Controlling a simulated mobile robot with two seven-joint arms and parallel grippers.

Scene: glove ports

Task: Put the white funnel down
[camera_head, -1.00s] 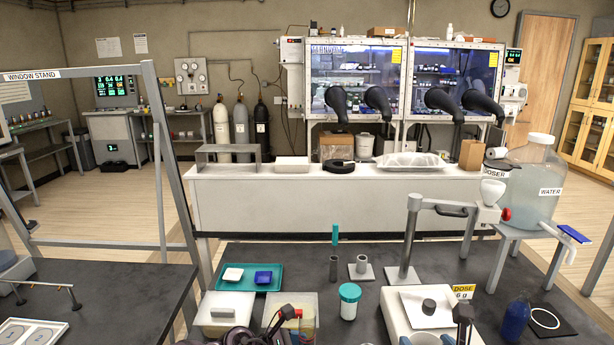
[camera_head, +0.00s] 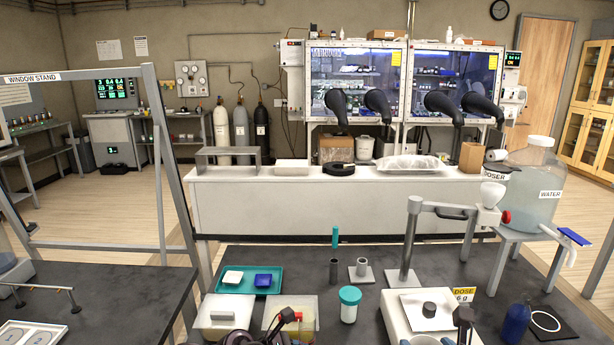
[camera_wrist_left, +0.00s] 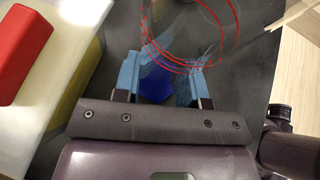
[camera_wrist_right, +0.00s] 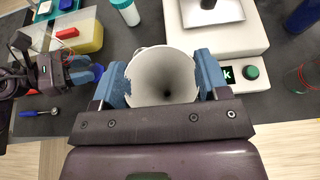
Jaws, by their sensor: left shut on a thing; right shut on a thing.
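The white funnel (camera_wrist_right: 165,80) is held between the blue-padded fingers of my right gripper (camera_wrist_right: 160,76), its wide mouth facing the right wrist camera. It is held in front of the white balance (camera_wrist_right: 215,50). In the head view only part of the funnel's rim (camera_head: 425,341) shows at the bottom edge. My left gripper (camera_wrist_left: 168,88) is closed on a dark blue thing (camera_wrist_left: 156,86), mostly hidden between its fingers. The left gripper also shows in the right wrist view (camera_wrist_right: 72,72), left of the funnel.
A box with a red handle (camera_wrist_left: 18,32) stands beside my left gripper. A teal-lidded jar (camera_head: 349,304), a teal tray (camera_head: 275,278) and a blue bottle (camera_head: 516,322) stand on the dark bench. Red-lined clear outlines (camera_wrist_left: 190,40) overlap the left wrist view. Bare bench (camera_head: 300,258) lies behind.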

